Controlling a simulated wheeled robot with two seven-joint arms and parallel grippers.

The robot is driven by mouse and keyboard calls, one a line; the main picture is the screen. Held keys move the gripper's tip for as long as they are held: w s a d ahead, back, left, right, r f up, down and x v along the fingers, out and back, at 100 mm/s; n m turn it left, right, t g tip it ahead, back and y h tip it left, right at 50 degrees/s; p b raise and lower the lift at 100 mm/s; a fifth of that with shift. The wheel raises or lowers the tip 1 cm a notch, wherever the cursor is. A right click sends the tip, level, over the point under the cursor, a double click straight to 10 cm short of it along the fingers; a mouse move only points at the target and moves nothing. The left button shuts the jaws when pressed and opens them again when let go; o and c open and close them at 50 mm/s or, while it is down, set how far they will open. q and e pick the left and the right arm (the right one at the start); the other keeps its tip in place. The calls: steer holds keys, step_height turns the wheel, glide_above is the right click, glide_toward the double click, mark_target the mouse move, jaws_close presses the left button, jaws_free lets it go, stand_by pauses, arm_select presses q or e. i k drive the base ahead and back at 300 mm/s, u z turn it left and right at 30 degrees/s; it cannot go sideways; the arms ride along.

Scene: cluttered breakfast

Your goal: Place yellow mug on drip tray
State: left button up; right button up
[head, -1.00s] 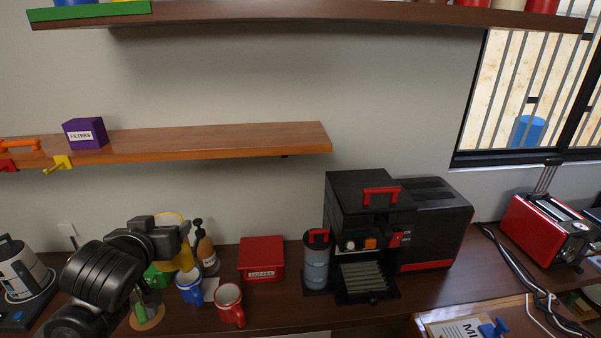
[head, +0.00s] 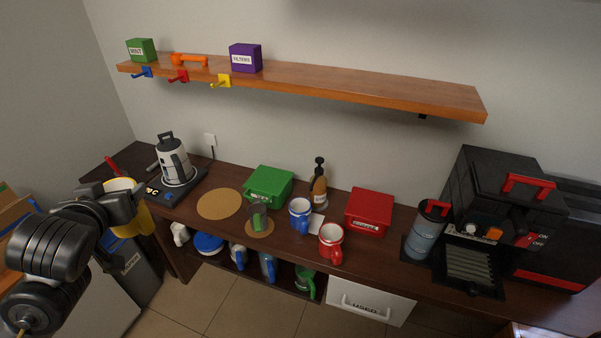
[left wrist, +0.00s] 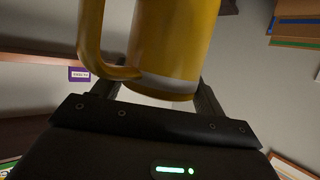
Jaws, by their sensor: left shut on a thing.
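The yellow mug (head: 143,220) is held at the far left of the head view, in front of the counter's left end. My left gripper (head: 135,203) is shut on it; the arm hides part of the mug. In the left wrist view the mug (left wrist: 175,45) fills the top middle between the fingers (left wrist: 155,95), its handle to the left. The drip tray (head: 470,268) is the ribbed grey plate at the front of the black coffee machine (head: 500,190), far to the right, with nothing on it. My right gripper is not in view.
On the counter stand a grey-white appliance (head: 174,160), a green box (head: 270,187), a blue mug (head: 300,216), a bottle (head: 319,190), a red mug (head: 331,246) and a red box (head: 369,212). A grey canister (head: 427,233) stands left of the drip tray. A round mat (head: 219,204) is bare.

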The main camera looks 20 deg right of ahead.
mark_target(475, 268)
steer(key=u, duration=0.9)
steer(key=i, duration=0.75)
steer(key=z, duration=3.75)
